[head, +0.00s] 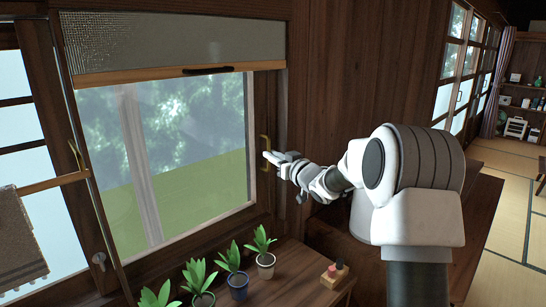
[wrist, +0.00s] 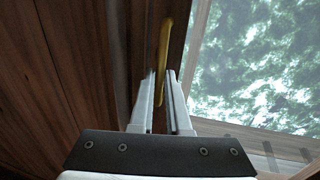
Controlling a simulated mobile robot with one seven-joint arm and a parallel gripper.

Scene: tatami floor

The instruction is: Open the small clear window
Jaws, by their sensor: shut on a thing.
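The small clear window (head: 195,160) is a wood-framed pane with trees and green ground showing through it. It fills the left-centre of the head view, and its glass shows at right in the wrist view (wrist: 255,65). A yellow, brass-like upright handle (head: 264,142) is on the window's right-hand frame. My gripper (head: 268,157) is at this handle, reaching from the right. In the wrist view my gripper (wrist: 164,78) has one finger on each side of the handle (wrist: 164,50) and is shut on it.
Several potted plants (head: 233,278) stand on a wooden ledge below the window, beside a small block with pegs (head: 334,274). A woven blind (head: 170,38) covers the window's top. Another yellow handle (head: 76,155) is at left. Tatami floor (head: 505,225) lies clear at right.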

